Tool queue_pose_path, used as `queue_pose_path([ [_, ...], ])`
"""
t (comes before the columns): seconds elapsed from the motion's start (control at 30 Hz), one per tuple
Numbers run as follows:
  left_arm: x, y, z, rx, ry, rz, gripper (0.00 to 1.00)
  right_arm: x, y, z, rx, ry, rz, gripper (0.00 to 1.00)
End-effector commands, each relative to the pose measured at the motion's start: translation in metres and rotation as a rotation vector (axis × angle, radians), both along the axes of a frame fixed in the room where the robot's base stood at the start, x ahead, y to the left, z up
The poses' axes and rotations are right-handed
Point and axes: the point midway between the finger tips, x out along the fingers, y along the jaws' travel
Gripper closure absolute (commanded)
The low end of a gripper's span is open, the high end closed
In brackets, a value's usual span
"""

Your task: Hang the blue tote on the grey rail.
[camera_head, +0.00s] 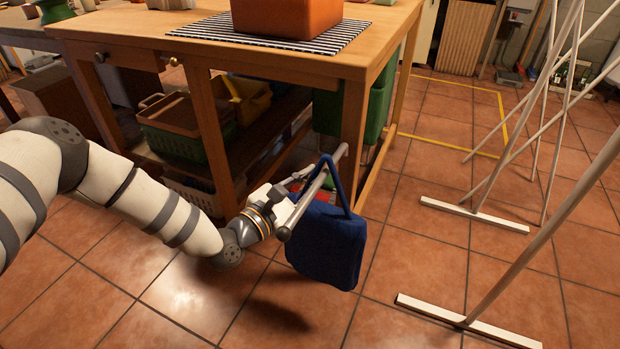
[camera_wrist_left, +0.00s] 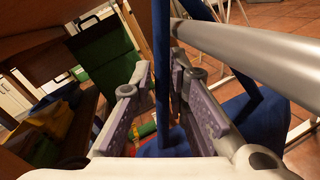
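The blue tote (camera_head: 328,241) hangs upright beside the table's front leg, above the floor. Its strap (camera_head: 341,187) rises in a loop at the grey rail (camera_head: 312,193), with the bag below the rail. In the left wrist view, one strap length (camera_wrist_left: 161,75) runs up between the fingers; another passes by the rail (camera_wrist_left: 255,50). I cannot tell whether the strap bears on the rail. My left gripper (camera_head: 291,192) is beside the rail on its left. Its fingers (camera_wrist_left: 160,100) are apart in the wrist view, not visibly pressing the strap. My right gripper is out of view.
A wooden table (camera_head: 345,66) stands behind, with an orange container (camera_head: 287,17) on a striped mat (camera_head: 215,27). Baskets (camera_head: 182,125) fill its lower shelf. Thin-legged white stands (camera_head: 474,214) are at right. Tiled floor between is clear.

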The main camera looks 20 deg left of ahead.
Motion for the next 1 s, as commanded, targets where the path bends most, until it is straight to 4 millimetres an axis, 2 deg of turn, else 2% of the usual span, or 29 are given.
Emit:
queue_pose_path([
  [0.37,-0.003,0.002,-0.001,0.001,0.003,0.0,0.67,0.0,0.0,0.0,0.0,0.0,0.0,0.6],
  [0.47,-0.019,0.007,-0.002,0.0,0.005,0.001,0.67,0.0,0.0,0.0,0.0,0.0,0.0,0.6],
  [0.7,-0.081,0.027,-0.001,-0.001,0.004,0.002,0.67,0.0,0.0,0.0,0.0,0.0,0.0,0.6],
  [0.8,-0.1,0.032,-0.001,0.0,0.002,0.003,0.67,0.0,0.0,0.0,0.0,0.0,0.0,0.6],
  [1.0,-0.115,0.036,0.0,0.0,-0.001,0.001,0.67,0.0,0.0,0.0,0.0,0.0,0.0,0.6],
])
